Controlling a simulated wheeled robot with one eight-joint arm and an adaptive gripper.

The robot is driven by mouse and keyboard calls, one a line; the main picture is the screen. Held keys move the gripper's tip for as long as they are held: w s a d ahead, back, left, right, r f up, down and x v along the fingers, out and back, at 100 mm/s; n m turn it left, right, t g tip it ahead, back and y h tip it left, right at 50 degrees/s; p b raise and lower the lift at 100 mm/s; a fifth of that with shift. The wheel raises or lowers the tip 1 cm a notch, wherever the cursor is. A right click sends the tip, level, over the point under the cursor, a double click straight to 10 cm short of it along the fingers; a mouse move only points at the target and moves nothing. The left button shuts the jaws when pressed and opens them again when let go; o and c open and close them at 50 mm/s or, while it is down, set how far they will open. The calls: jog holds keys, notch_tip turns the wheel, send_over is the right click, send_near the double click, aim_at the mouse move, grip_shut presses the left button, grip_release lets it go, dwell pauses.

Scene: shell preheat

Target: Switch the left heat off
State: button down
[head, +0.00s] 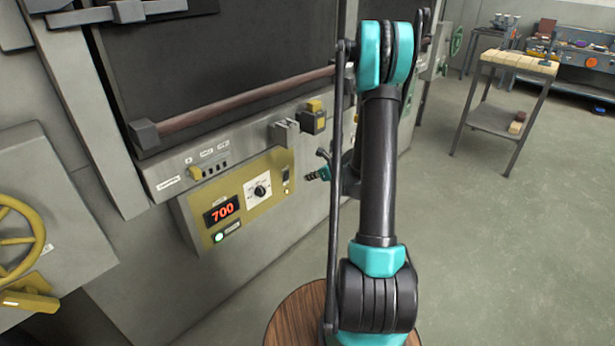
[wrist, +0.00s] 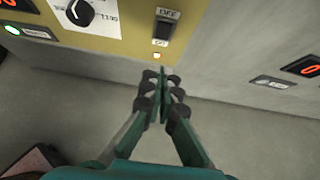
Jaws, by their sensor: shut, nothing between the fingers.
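A yellow control panel (head: 215,238) on the oven front carries a red display reading 700 (head: 221,212), a white dial with a black knob (head: 260,190) and a small dark switch (head: 286,174). In the wrist view the switch (wrist: 163,29) has OFF above it and ON below it; I cannot tell clearly which way it is set. A small lamp (wrist: 157,55) glows just under it. My gripper (wrist: 163,78) is shut and empty, its fingertips just below the lamp in that picture. In the head view my gripper (head: 312,176) is right of the switch, apart from it.
A green-lit indicator (head: 220,238) is under the display. A second red display (wrist: 306,66) shows partly at the right of the wrist view. A long handle bar (head: 240,102) crosses the oven door above. A yellow handwheel (head: 18,240) is at left. Open floor lies right.

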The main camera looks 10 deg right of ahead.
aim_at(287, 176)
jog(key=shift+w+a+f, duration=0.7)
jog(key=shift+w+a, duration=0.25)
jog(key=shift+w, duration=0.4)
jog(key=shift+w+a+f, duration=0.7)
jog(key=shift+w+a, duration=0.3)
jog(key=shift+w, duration=0.35)
jog(key=shift+w+a+f, duration=0.7)
jog(key=shift+w+a, duration=0.25)
jog(key=shift+w, duration=0.4)
